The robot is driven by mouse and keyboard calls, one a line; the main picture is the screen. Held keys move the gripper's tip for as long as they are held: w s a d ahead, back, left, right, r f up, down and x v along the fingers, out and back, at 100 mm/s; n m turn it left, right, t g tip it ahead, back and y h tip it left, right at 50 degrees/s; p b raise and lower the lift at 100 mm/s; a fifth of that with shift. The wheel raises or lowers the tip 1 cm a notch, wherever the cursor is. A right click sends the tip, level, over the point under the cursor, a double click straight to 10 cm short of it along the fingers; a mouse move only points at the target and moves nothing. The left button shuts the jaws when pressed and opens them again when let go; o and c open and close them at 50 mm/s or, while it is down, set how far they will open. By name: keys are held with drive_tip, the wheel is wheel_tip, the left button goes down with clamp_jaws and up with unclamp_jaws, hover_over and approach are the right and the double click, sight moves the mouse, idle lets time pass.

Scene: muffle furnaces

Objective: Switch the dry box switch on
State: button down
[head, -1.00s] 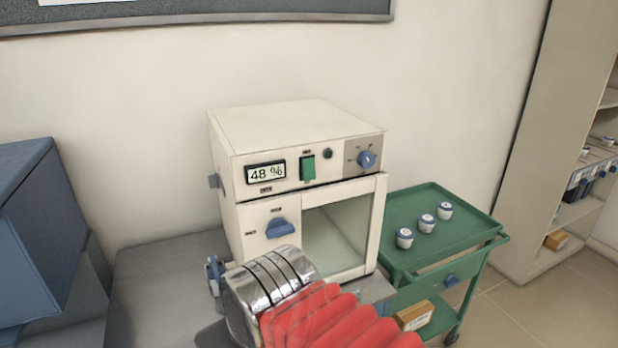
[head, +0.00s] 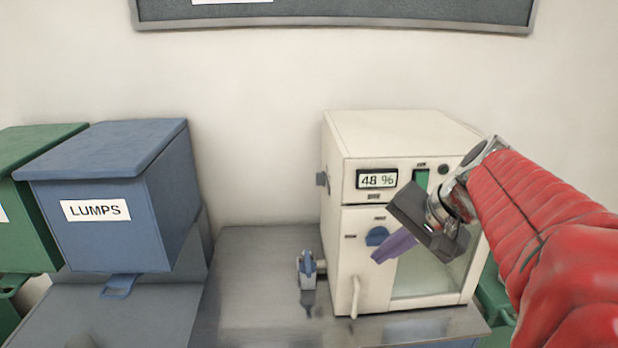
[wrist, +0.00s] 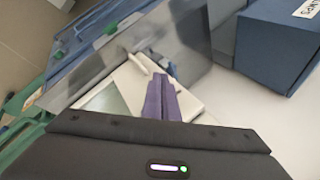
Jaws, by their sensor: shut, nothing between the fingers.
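The dry box (head: 390,135) is a cream cabinet on the bench with a display (head: 377,180) reading 48 %. Its green rocker switch (head: 421,178) is on the upper front panel, right of the display; my gripper's dark body covers its lower part in the head view. My gripper (head: 380,256) has purple fingers, shut and empty, pointing down-left in front of the door, lower than the switch. In the wrist view the shut fingers (wrist: 160,90) overlap the pale dry box; I cannot make out the switch there.
A blue LUMPS bin (head: 110,240) stands left, beside a green bin (head: 30,190). A small blue-handled tap (head: 307,268) is at the box's left side. The steel bench (head: 250,290) is mostly clear left of the box. My red-sleeved arm hides the box's right side.

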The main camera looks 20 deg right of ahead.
sight(421, 183)
drive_tip(key=s+d+r+m+t+h, duration=0.1)
drive_tip(key=s+d+r+m+t, duration=0.1)
drive_tip(key=d+r, duration=0.6)
drive_tip(key=s+d+m, duration=0.1)
drive_tip(key=d, duration=0.1)
drive_tip(key=shift+s+d+r+m, duration=0.15)
drive_tip(key=shift+s+d+m, duration=0.15)
drive_tip(key=shift+s+m, duration=0.1)
drive_tip(key=w+d+f, duration=0.1)
drive_tip(key=w+d, duration=0.1)
drive_tip(key=w, duration=0.6)
drive_tip(key=shift+w+d, duration=0.15)
drive_tip(key=shift+d, duration=0.1)
drive_tip(key=shift+f, duration=0.1)
idle(1.4)
drive_tip(key=shift+w, duration=0.15)
drive_tip(key=shift+w, duration=0.3)
